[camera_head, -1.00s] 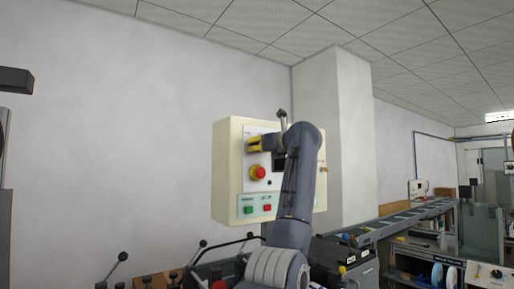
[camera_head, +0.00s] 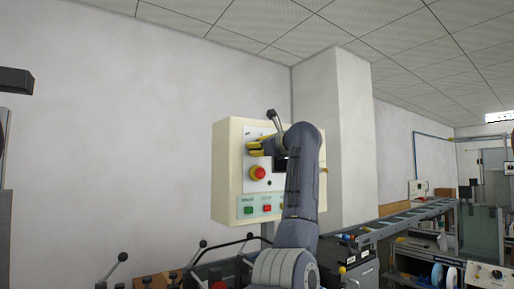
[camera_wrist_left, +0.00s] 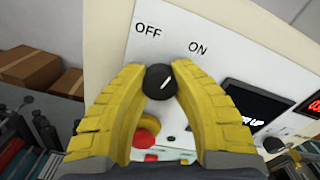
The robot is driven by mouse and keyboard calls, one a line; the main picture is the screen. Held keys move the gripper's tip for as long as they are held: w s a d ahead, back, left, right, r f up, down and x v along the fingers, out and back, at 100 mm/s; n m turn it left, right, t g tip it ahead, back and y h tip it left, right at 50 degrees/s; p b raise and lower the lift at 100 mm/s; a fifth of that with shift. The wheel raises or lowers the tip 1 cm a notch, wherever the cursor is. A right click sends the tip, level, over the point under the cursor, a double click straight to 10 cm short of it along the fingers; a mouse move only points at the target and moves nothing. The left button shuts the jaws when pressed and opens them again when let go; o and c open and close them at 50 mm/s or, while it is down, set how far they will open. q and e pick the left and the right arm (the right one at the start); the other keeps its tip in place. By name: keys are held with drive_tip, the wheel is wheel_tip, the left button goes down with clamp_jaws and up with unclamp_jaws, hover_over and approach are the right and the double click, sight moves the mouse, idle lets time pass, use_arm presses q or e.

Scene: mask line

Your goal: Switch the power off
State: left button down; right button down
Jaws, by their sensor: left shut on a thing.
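A cream control box (camera_head: 230,170) stands in front of the wall in the head view. Its white panel (camera_wrist_left: 225,65) has a black rotary knob (camera_wrist_left: 160,82) below the printed words OFF and ON. The knob's white mark slants to the upper right, on the ON side. My left gripper (camera_head: 256,146) is at the panel's upper left. In the left wrist view its yellow fingers (camera_wrist_left: 160,82) are shut on the knob, one on each side. In the head view the knob is hidden by the gripper. My right gripper is in neither view.
A red emergency button (camera_head: 258,173) sits below the gripper, with green (camera_head: 249,210) and red (camera_head: 266,209) buttons lower down. A dark display (camera_wrist_left: 258,104) is right of the knob. A conveyor (camera_head: 400,220) runs to the right.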

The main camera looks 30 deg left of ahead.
use_arm(q)
drive_tip(key=n, duration=0.5)
drive_tip(key=shift+w+f+n, duration=0.1)
drive_tip(key=shift+f+n, duration=0.1)
drive_tip(key=shift+n, duration=0.1)
drive_tip(key=n, duration=0.4)
drive_tip(key=shift+r+n, duration=0.1)
drive_tip(key=shift+n, duration=0.6)
drive_tip(key=c, duration=1.3)
unclamp_jaws()
drive_tip(key=shift+w, duration=0.1)
drive_tip(key=o, duration=0.3)
drive_tip(key=shift+r, duration=0.1)
drive_tip(key=shift+o, duration=0.2)
drive_tip(key=v, duration=1.2)
